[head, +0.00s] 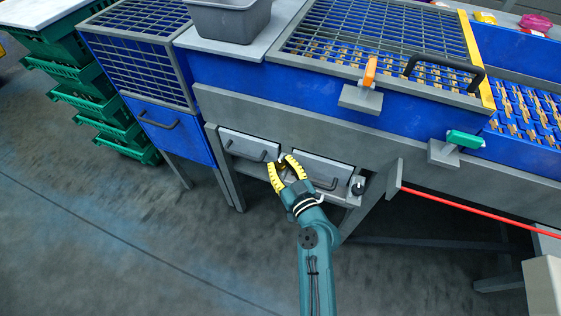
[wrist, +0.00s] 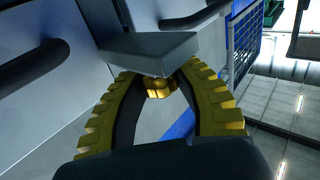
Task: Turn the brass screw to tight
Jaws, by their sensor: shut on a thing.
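The brass screw (wrist: 160,88) shows in the wrist view as a small gold knob below a grey block (wrist: 150,50) between the two drawers. My gripper (wrist: 162,84) has yellow ribbed fingers, which close around the brass knob from both sides. In the head view my gripper (head: 282,163) reaches the machine front between the two drawers, and the screw is too small and covered to make out there. The turn position of the screw cannot be read.
A left drawer (head: 248,146) and a right drawer (head: 325,172) with dark bar handles flank my gripper. A dark knob (head: 358,188) sits right of them. An orange lever (head: 370,70) and a green lever (head: 464,139) are above. Open floor lies in front.

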